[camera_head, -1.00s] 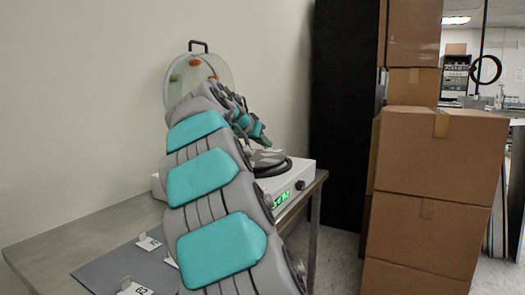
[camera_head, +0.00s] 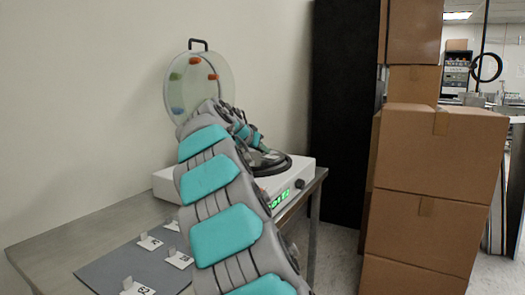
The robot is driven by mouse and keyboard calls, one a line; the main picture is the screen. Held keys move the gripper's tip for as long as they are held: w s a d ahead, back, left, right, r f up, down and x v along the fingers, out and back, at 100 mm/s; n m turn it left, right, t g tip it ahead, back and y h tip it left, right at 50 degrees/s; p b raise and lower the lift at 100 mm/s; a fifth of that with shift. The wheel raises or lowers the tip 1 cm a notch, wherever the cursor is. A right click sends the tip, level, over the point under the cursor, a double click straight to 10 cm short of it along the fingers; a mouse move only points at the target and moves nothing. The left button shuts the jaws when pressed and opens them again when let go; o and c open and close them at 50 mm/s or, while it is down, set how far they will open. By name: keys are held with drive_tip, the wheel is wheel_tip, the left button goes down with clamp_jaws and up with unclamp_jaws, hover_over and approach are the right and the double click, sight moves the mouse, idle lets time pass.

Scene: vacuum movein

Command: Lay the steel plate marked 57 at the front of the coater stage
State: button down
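The coater (camera_head: 303,183) is a white box with a green display on the table. Its stage (camera_head: 284,167) is a dark round area with a thick black ring, partly hidden by my arm. The round clear lid (camera_head: 178,99) stands raised behind it, with coloured marks and a black handle. My gripper (camera_head: 264,152) is low over the stage. Its fingers are too small and covered to show whether they are open. A greyish shape lies beneath it, but I cannot tell whether it is a plate. I cannot make out the steel plate marked 57.
A dark grey mat (camera_head: 112,269) on the table's near part (camera_head: 60,240) holds several small white numbered tags with upright pieces, including a front tag (camera_head: 137,288). Stacked cardboard boxes (camera_head: 440,150) and a black cabinet (camera_head: 340,110) stand to the right.

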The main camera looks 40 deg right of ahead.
drive_tip(key=shift+f, duration=0.25)
drive_tip(key=shift+f, duration=0.1)
drive_tip(key=c, duration=1)
unclamp_jaws()
drive_tip(key=shift+c, duration=0.2)
drive_tip(key=shift+r, duration=0.25)
drive_tip(key=b+v, duration=0.1)
drive_tip(key=v, duration=1.1)
drive_tip(key=shift+d, duration=0.1)
